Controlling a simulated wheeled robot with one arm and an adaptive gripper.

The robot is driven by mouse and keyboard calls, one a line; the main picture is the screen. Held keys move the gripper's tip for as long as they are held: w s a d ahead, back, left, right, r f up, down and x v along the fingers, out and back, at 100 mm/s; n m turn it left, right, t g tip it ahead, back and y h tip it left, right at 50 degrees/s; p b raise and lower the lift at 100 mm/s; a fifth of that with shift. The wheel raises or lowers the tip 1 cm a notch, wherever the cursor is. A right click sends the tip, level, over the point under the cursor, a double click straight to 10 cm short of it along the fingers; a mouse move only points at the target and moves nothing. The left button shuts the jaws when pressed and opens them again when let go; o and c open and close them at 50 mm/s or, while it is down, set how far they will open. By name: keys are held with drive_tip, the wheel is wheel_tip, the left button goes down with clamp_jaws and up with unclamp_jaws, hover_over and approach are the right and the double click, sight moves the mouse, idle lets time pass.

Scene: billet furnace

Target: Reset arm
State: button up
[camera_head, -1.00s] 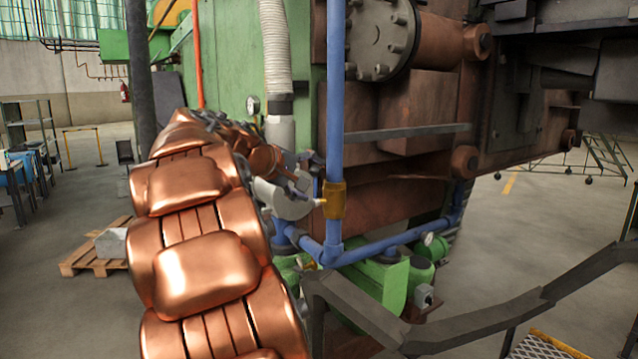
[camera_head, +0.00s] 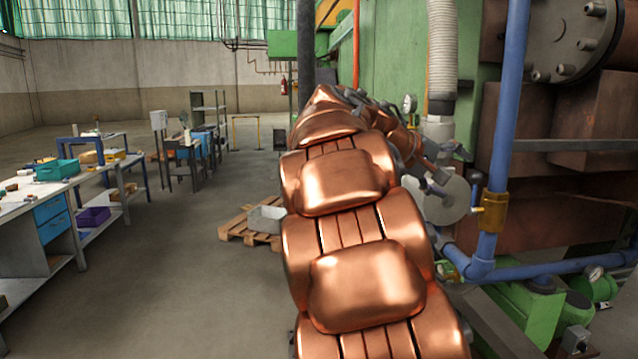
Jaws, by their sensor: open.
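My copper-coloured segmented arm (camera_head: 352,230) rises from the bottom of the head view and stretches away, bending right at its far end.
Green and rusty furnace machinery (camera_head: 580,180) stands close on the right, with a ribbed white hose (camera_head: 441,50). A wooden pallet (camera_head: 238,228) lies left of the arm. A workbench (camera_head: 60,200) stands at far left. The floor between is clear.

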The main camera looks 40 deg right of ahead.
drive_tip(key=s+a+f+n+t+y, duration=0.25)
drive_tip(key=a+f+y, duration=0.45)
drive_tip(key=a+f, duration=1.5)
drive_tip(key=s+a+f+n+y, duration=0.1)
drive_tip(key=s+a+f, duration=0.3)
drive_tip(key=a, duration=0.3)
drive_tip(key=s+a+f+n+g+y, duration=0.1)
drive_tip(key=s+a+f+y, duration=0.1)
drive_tip(key=s+a+f, duration=0.2)
drive_tip(key=s+a+f+n+y+b, duration=0.1)
drive_tip(key=s+a+f, duration=0.3)
drive_tip(key=a, duration=0.6)
drive_tip(key=shift+f+y, duration=0.7)
drive_tip(key=shift+f, duration=0.25)
drive_tip(key=shift+s, duration=0.1)
